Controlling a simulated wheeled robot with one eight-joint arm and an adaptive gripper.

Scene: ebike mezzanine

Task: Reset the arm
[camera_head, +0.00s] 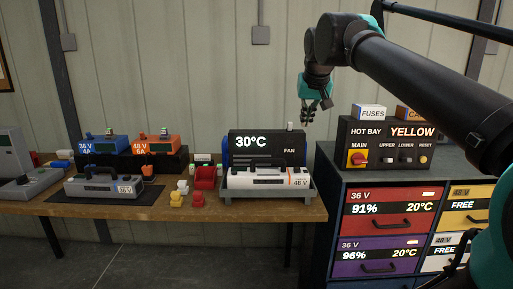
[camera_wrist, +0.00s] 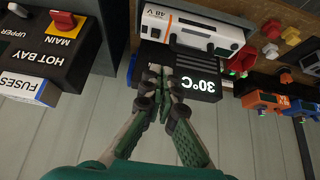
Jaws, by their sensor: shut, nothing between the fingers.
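My arm reaches in from the right in the head view and bends down at its wrist. My gripper (camera_head: 309,116) hangs in the air above the right end of the workbench, near the wall. In the wrist view my gripper (camera_wrist: 164,98) has its two fingers together, with nothing between them. The fingertips appear in front of the black fan unit (camera_head: 266,147) reading 30°C, apart from it as far as I can tell. The fan unit also shows upside down in the wrist view (camera_wrist: 190,80).
A white 48 V battery (camera_head: 268,178) lies in a grey tray before the fan. The hot bay panel (camera_head: 385,145) stands on the drawer cabinet (camera_head: 335,200) at right. Chargers (camera_head: 100,145), small connectors and a red holder (camera_head: 204,177) fill the bench (camera_head: 140,208).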

